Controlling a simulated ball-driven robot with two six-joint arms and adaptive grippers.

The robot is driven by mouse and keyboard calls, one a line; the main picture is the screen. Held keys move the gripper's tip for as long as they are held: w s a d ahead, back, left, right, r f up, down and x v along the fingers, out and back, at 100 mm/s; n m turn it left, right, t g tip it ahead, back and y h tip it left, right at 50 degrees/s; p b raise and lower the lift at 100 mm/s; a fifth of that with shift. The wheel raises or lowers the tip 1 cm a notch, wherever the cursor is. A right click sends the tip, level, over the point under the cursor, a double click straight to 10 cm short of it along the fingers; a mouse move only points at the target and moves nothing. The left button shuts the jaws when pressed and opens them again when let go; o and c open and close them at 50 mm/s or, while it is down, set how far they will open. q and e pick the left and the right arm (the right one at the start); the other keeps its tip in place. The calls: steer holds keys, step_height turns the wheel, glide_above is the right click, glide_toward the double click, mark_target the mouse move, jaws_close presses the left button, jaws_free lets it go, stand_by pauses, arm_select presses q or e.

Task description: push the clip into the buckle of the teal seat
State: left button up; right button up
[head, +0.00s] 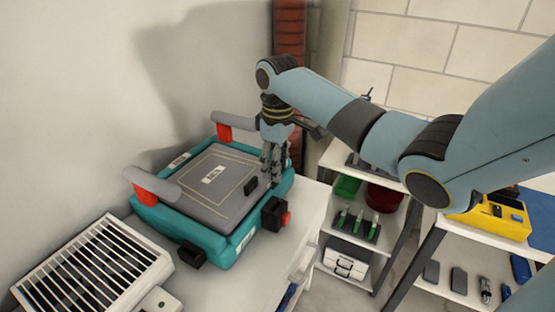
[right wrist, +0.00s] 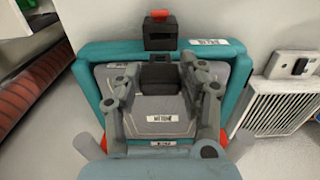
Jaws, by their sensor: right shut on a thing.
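The teal seat (head: 232,244) lies on a white table, with a grey pad and two grey armrests. Its black buckle with a red button (head: 274,213) stands at the seat's near right edge; it also shows at the top of the right wrist view (right wrist: 160,35). My right gripper (head: 271,178) is low over the pad's right side. In the right wrist view its fingers stand on both sides of a dark clip (right wrist: 160,80) and are shut on it. The clip (head: 251,186) is apart from the buckle, facing it. My left gripper is not in view.
A white slatted heater (head: 92,268) stands left of the seat. A black block (head: 192,256) sits at the seat's front edge. Shelving to the right holds green bottles, a white case (head: 346,264) and a yellow box (head: 492,216). A wall is behind the seat.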

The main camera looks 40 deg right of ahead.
steer(key=shift+r+p, duration=0.1)
steer(key=shift+p, duration=0.2)
steer(key=shift+f+b, duration=1.6)
steer(key=shift+f, duration=1.35)
steer(key=shift+p, duration=0.35)
steer(key=shift+f, duration=0.4)
steer(key=shift+f+b, duration=0.6)
steer(key=shift+f, duration=1.3)
steer(key=o, duration=1.2)
steer(key=shift+o, duration=0.2)
